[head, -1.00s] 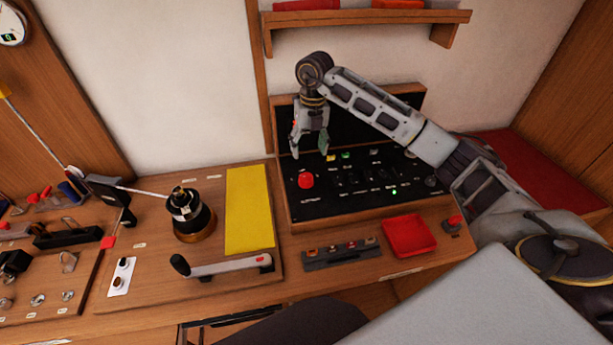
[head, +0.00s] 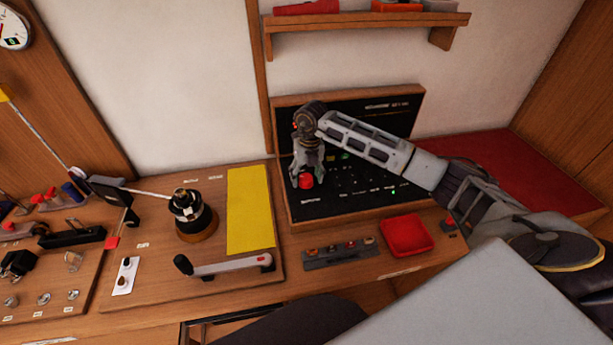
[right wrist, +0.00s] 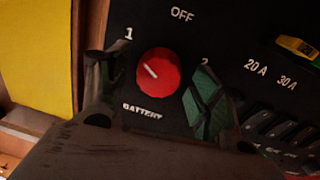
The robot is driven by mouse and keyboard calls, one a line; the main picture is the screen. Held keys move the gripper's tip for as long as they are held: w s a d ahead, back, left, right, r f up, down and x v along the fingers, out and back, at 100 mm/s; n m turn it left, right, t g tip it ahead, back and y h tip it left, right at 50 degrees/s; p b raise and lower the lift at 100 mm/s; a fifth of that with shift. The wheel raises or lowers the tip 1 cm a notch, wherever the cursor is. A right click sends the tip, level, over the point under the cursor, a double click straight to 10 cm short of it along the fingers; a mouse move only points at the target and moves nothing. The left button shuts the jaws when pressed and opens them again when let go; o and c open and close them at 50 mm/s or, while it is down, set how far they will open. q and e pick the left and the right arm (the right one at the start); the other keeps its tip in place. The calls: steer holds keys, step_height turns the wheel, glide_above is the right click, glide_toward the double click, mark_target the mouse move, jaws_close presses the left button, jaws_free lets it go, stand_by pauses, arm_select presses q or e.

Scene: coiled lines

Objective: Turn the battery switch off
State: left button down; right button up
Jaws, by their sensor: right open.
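The battery switch (head: 306,181) is a round red knob at the lower left of the black panel (head: 352,206). In the right wrist view the red knob (right wrist: 159,72) has a white pointer line slanting to its upper left, toward the "1" mark; "OFF" is printed above, "2" at right and "BATTERY" below. My right gripper (head: 307,177) is over the knob with its fingers pointing down. In the right wrist view its open fingers (right wrist: 155,90) stand on either side of the knob, apart from it. My left gripper is not in view.
A yellow sheet (head: 250,210) lies left of the panel. A winch (head: 192,215) and a lever handle (head: 225,266) are further left. A red tray (head: 406,235) and a small strip of fuses (head: 340,253) lie in front of the panel. A shelf (head: 365,21) hangs above.

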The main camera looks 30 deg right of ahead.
steer(key=shift+f, duration=0.3)
steer(key=c, duration=1)
steer(key=shift+c, duration=0.2)
steer(key=shift+m, duration=0.6)
steer(key=m, duration=0.4)
steer(key=shift+m, duration=0.3)
steer(key=m, duration=0.5)
steer(key=shift+m, duration=0.4)
steer(key=shift+r, duration=0.1)
